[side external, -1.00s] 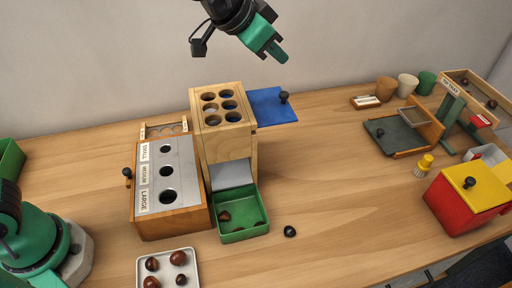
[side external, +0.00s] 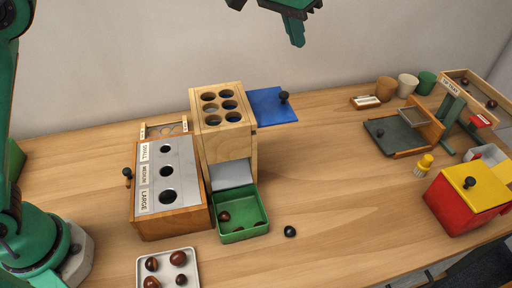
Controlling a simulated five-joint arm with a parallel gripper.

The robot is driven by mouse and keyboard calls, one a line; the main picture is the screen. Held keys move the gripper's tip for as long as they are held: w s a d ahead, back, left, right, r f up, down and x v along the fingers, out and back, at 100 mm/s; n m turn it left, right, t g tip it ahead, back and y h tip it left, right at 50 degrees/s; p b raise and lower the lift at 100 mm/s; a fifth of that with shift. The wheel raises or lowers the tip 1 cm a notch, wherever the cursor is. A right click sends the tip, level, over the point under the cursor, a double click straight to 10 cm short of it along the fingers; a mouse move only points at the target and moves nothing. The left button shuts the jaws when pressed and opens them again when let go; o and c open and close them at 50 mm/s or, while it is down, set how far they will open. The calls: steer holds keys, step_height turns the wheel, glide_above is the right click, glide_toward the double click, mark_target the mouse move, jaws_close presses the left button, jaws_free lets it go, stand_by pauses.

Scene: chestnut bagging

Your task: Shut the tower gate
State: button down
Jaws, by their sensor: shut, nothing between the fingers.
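The wooden tower (side external: 225,140) stands near the middle of the table, with several round holes in its top. A blue plate (side external: 268,106) with a black knob (side external: 284,96) sticks out from the tower's right side, so the gate looks pulled out.
Left of the tower is a wooden sizing box (side external: 172,222) with three holes. A white tray (side external: 166,254) of chestnuts is in front. A dark round object (side external: 290,231) lies right of the green tray. A red and yellow box (side external: 464,205) stands at right. The table's centre right is clear.

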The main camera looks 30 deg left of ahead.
stand_by(0.3)
glide_above(273, 100)
steer(key=w+d, duration=0.2)
steer(key=d, duration=0.1)
step_height(273, 100, down, 10)
stand_by(0.7)
steer(key=shift+s+a, duration=0.1)
steer(key=shift+a, duration=0.1)
steer(key=shift+s+a+f, duration=0.1)
steer(key=shift+s+a, duration=1.65)
steer(key=shift+s, duration=0.1)
steer(key=shift+w, duration=0.1)
